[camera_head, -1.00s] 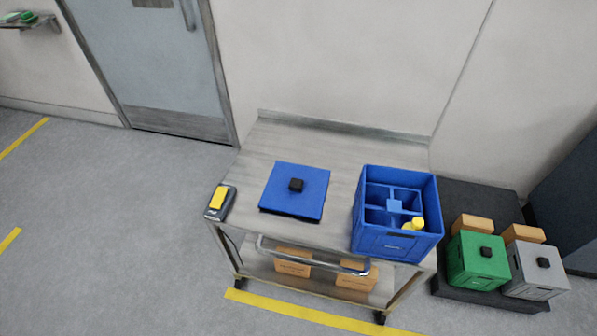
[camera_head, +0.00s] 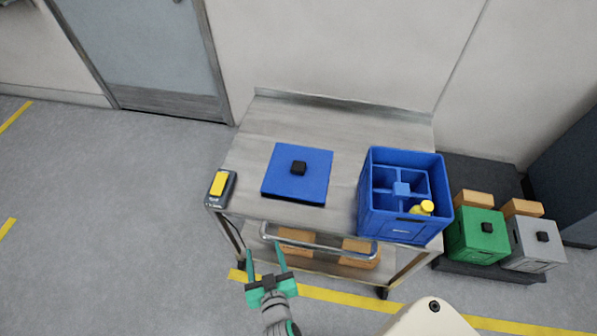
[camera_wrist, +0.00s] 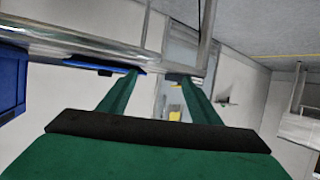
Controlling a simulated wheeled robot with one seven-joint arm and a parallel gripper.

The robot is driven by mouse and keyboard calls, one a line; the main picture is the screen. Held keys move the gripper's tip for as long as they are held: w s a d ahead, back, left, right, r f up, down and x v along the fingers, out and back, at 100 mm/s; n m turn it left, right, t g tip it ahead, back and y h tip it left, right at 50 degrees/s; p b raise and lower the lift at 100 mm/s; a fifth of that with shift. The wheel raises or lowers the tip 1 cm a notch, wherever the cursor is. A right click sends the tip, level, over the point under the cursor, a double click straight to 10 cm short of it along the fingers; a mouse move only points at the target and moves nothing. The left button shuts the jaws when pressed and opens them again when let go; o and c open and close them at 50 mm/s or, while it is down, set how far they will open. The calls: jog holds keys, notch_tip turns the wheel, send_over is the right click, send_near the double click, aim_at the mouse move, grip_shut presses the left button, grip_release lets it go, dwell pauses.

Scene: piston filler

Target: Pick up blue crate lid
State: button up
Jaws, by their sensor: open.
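The blue crate lid (camera_head: 313,178) lies flat on the metal cart top, with a black knob (camera_head: 299,168) at its middle. It also shows edge-on in the wrist view as a thin blue strip (camera_wrist: 100,65) with a dark knob. The blue crate (camera_head: 405,228) stands open to the right of the lid, divided into compartments, with a yellow-capped bottle (camera_head: 424,208) in one. My gripper (camera_head: 266,257) is open and empty, in front of the cart's near edge and apart from the lid. Its green fingers (camera_wrist: 155,92) spread apart in the wrist view.
The cart (camera_head: 260,130) has a front handle bar (camera_head: 318,249) near my gripper. A yellow and black device (camera_head: 220,188) sits at its left corner. Boxes lie on the lower shelf. A green crate (camera_head: 476,242) and a grey crate (camera_head: 530,250) stand at right. The cart's back is clear.

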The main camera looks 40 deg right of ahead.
jog(key=w+d+m+h, duration=0.1)
jog(key=w+d, duration=0.1)
jog(key=d, duration=0.1)
jog(key=w+d+r+m+g+h, duration=0.1)
jog(key=w+d, duration=0.1)
jog(key=d, duration=0.1)
jog(key=w+d+h, duration=0.1)
jog(key=w+d, duration=0.2)
jog(key=shift+w+d+r+m+g, duration=0.1)
jog(key=shift+d+r+m+g, duration=0.1)
jog(key=shift+m+g, duration=0.15)
jog(key=m+g+h, duration=0.2)
jog(key=m, duration=0.1)
send_near(298, 168)
jog(key=x, duration=0.3)
jog(key=shift+f, duration=0.35)
jog(key=shift+r+x, duration=0.15)
jog(key=shift+x, duration=1.35)
jog(key=shift+r+x, duration=0.1)
jog(key=shift+x, duration=1.4)
jog(key=c, duration=1.3)
